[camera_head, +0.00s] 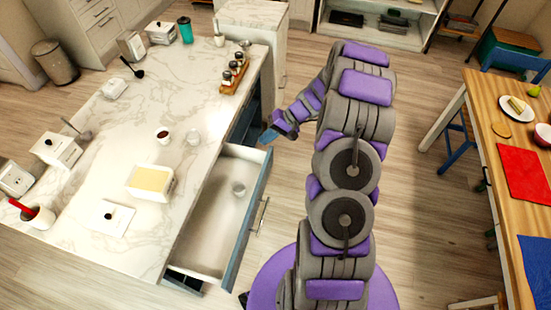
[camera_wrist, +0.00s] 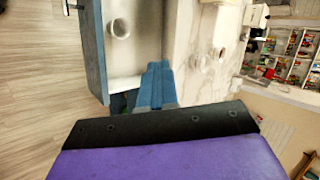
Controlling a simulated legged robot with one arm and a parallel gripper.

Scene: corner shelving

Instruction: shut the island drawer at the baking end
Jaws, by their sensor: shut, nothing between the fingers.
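The island drawer (camera_head: 215,208) is pulled well out from the marble-topped island, with a blue-grey front (camera_head: 246,222) and a metal bar handle (camera_head: 263,215). A small white cup (camera_head: 239,188) stands inside it; the cup also shows in the wrist view (camera_wrist: 119,28). My gripper (camera_head: 268,137) is shut and empty, just beyond the far front corner of the drawer. In the wrist view, its blue fingers (camera_wrist: 157,82) are together beside the drawer's side wall. I cannot tell whether they touch it.
The island top (camera_head: 115,150) holds a butter-coloured box (camera_head: 150,182), a spice rack (camera_head: 234,75), a teal tumbler (camera_head: 186,30) and several canisters. A wooden table (camera_head: 505,165) stands at the right. Wood floor (camera_head: 420,200) is open between the table and my arm.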

